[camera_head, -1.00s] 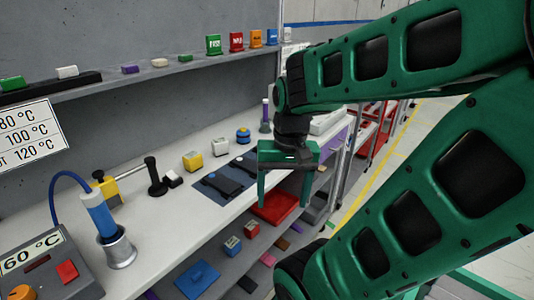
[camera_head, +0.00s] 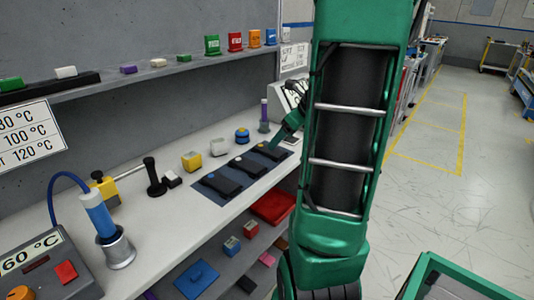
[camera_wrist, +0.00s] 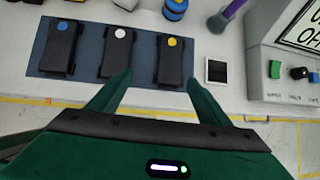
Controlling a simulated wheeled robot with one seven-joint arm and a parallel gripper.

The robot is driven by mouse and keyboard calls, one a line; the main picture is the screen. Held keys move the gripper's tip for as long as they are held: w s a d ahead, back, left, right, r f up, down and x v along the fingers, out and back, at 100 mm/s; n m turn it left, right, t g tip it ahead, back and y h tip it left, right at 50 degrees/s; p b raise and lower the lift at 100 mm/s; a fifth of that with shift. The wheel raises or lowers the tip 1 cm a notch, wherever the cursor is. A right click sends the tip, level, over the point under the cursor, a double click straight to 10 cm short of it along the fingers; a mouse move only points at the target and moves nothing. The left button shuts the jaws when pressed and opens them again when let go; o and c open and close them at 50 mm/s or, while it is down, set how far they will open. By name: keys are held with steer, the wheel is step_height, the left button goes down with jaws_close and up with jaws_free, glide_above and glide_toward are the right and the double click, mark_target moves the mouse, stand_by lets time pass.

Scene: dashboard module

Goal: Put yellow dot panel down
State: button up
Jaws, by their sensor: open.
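The yellow dot panel (camera_wrist: 174,62), a black block with a yellow dot, lies at the right end of a dark blue mat (camera_wrist: 90,24). In the head view the yellow dot panel (camera_head: 271,152) is the farthest in a row of three. The white dot panel (camera_wrist: 119,52) is in the middle and the blue dot panel (camera_wrist: 62,50) is at the left. My gripper (camera_wrist: 159,77) is open, its fingers on either side of the yellow dot panel's near end in the picture. Whether they touch it is unclear. In the head view my arm hides most of the gripper.
A grey control box (camera_wrist: 280,70) stands farther right. Yellow (camera_head: 191,160) and blue (camera_head: 242,136) parts stand behind the mat. A lower shelf with a red tray (camera_head: 272,207) is below the counter.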

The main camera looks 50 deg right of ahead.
steer(key=w+d+f, duration=0.1)
steer(key=w+f, duration=0.1)
steer(key=w+d+f+m, duration=0.1)
steer(key=w+f, duration=0.1)
steer(key=f, duration=0.1)
steer(key=w+f+m, duration=0.1)
steer(key=w+f, duration=0.2)
steer(key=shift+d+f, duration=0.1)
steer(key=shift+d, duration=0.3)
steer(key=c, duration=1.3)
